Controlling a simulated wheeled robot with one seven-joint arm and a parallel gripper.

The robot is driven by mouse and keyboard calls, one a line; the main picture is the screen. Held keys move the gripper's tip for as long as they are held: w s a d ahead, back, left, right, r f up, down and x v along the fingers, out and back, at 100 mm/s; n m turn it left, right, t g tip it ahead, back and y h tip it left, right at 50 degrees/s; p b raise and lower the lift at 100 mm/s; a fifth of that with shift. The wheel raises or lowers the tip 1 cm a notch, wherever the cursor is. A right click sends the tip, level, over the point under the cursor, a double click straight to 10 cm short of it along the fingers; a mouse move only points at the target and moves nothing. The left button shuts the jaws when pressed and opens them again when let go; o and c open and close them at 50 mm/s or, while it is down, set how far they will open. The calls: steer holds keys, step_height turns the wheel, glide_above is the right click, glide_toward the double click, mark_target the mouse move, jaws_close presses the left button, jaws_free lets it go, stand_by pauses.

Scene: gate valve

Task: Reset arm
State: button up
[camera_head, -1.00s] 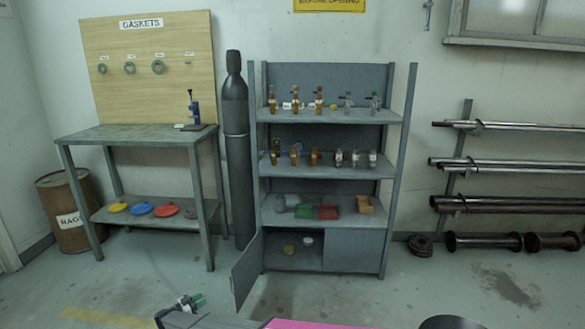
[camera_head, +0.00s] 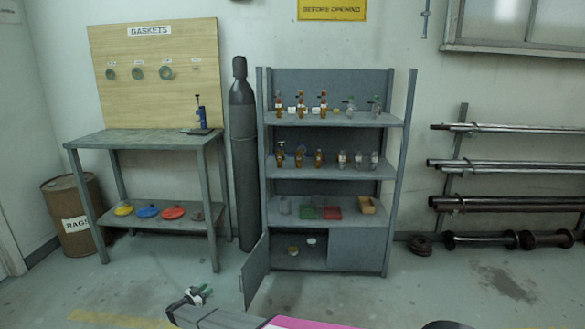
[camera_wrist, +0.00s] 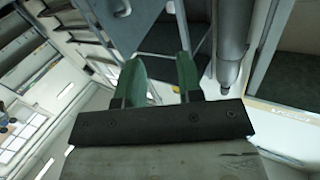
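My gripper (camera_head: 198,293) shows at the bottom of the head view, low in front of the shelf unit's open lower door, with part of my arm behind it. In the wrist view its two green fingers (camera_wrist: 161,75) stand apart with a clear gap between them. Nothing shows between the fingers, so it is open and empty. The wrist view is strongly tilted.
A grey shelf unit (camera_head: 336,173) holds bottles and small bins. Its lower left door (camera_head: 255,273) stands open near my gripper. A dark gas cylinder (camera_head: 243,150), a workbench (camera_head: 140,138) and a rags drum (camera_head: 72,215) are left. Pipes (camera_head: 510,165) hang right.

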steer(key=w+d+r+n+t+y, duration=0.1)
steer(key=w+d+r+n+y, duration=0.25)
steer(key=d+r+y, duration=0.35)
steer(key=w+d+r+n+y, duration=0.2)
steer(key=w+d+r+y, duration=0.25)
steer(key=d+r, duration=0.45)
steer(key=s+d+r+n+g+y, duration=0.2)
steer(key=d, duration=0.4)
steer(key=s+d+r+n+g+y, duration=0.2)
steer(key=d+r, duration=0.1)
steer(key=d, duration=0.4)
steer(key=s+d+r+g+h, duration=0.1)
steer(key=s+d+g, duration=0.3)
steer(key=s+d, duration=0.5)
steer(key=s+d+r+m+g+h, duration=0.1)
steer(key=s+d+r+g+h, duration=0.1)
steer(key=s+d, duration=0.8)
steer(key=s+d+r+g+h, duration=0.2)
steer(key=s+d+g, duration=0.3)
steer(key=s+d, duration=0.5)
steer(key=d+r, duration=0.1)
steer(key=d, duration=0.1)
steer(key=shift+d+r+g, duration=0.15)
steer(key=shift+d+g, duration=0.25)
steer(key=shift+s+a+m+h, duration=0.1)
steer(key=shift+a+m+h, duration=0.05)
steer(key=shift+m+h, duration=0.1)
